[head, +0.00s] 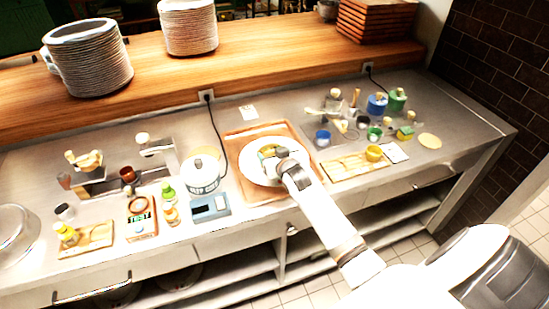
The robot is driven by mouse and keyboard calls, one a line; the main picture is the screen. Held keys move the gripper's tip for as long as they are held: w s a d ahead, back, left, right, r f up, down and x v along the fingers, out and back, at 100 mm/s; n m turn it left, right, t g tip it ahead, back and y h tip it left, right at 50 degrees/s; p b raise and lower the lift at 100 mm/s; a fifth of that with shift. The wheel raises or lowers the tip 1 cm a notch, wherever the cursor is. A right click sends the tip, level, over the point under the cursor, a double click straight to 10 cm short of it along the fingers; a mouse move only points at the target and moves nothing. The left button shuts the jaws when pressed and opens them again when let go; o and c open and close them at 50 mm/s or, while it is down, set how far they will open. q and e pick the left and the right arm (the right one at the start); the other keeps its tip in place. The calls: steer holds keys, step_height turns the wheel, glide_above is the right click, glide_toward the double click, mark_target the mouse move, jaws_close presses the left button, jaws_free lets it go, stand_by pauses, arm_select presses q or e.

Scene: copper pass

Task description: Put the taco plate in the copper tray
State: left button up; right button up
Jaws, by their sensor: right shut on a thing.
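The taco plate (252,170) is a round white plate with yellow and green food on it. It lies within the outline of the copper tray (232,142), a square copper-coloured tray on the steel counter. I cannot tell whether the plate touches the tray's floor or is held just above it. My right gripper (282,160) is shut on the plate at its right side and hides part of the plate and food. My left gripper is not in view.
A white pot (201,176) and a blue-grey scale (210,207) stand close left of the tray. A wooden board (345,167) and several small jars are to its right. Stacked plates (188,27) stand on the wooden shelf (270,50) behind.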

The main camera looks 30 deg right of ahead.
steer(key=shift+f, duration=0.85)
steer(key=shift+f, duration=0.1)
steer(key=o, duration=1.4)
steer(key=shift+o, duration=0.2)
steer(key=shift+s+a, duration=0.1)
steer(key=shift+s, duration=0.05)
steer(key=b+v, duration=0.1)
steer(key=v, duration=1.1)
